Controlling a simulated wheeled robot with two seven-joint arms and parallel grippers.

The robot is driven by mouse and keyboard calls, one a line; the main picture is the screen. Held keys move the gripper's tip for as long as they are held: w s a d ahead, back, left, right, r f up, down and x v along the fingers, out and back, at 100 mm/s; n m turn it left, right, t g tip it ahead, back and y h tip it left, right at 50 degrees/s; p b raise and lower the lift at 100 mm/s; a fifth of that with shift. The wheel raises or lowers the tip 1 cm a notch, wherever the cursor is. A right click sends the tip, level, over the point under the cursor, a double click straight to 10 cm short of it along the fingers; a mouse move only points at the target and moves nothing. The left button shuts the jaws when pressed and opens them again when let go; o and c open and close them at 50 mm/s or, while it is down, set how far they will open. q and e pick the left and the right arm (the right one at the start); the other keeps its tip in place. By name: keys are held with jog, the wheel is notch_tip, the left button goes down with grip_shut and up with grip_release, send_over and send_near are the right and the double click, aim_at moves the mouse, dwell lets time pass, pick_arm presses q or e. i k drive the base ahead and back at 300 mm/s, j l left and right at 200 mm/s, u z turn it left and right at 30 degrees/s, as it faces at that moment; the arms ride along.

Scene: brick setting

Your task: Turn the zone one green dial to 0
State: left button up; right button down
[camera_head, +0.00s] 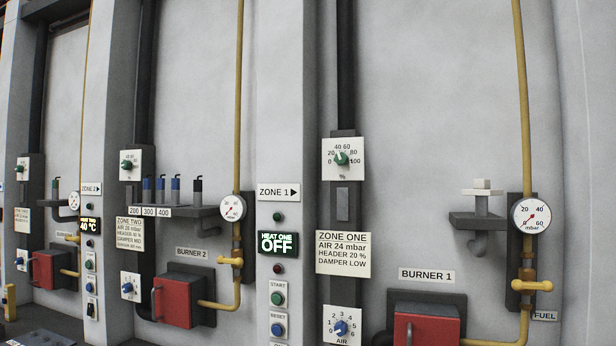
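The zone one green dial (342,158) is on a white plate on a dark column, right of the middle of the head view. Its scale runs from 0 at lower left over the top to 100 at right, with a % sign below. Its pointer is too small to read surely; it seems to lean up and left. The zone one card (343,254) hangs below it and reads AIR 24 mbar, HEADER 20 %, DAMPER LOW. Neither of my grippers is in view, and nothing touches the dial.
A blue AIR dial (341,327) sits below on the same column. A display (277,243) reads HEAT ONE OFF, above START and RESET buttons. Right are a pressure gauge (530,215), a yellow valve handle (532,286) and red burner 1 (427,329). Zone two stands left.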

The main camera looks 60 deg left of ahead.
aim_at(341, 159)
jog(key=i+j+u, duration=0.1)
jog(key=u, duration=0.35)
jog(key=i+u, duration=0.1)
jog(key=u, duration=0.35)
jog(key=i+u, duration=0.1)
jog(key=u, duration=0.35)
jog(key=i+u, duration=0.1)
jog(key=u, duration=0.3)
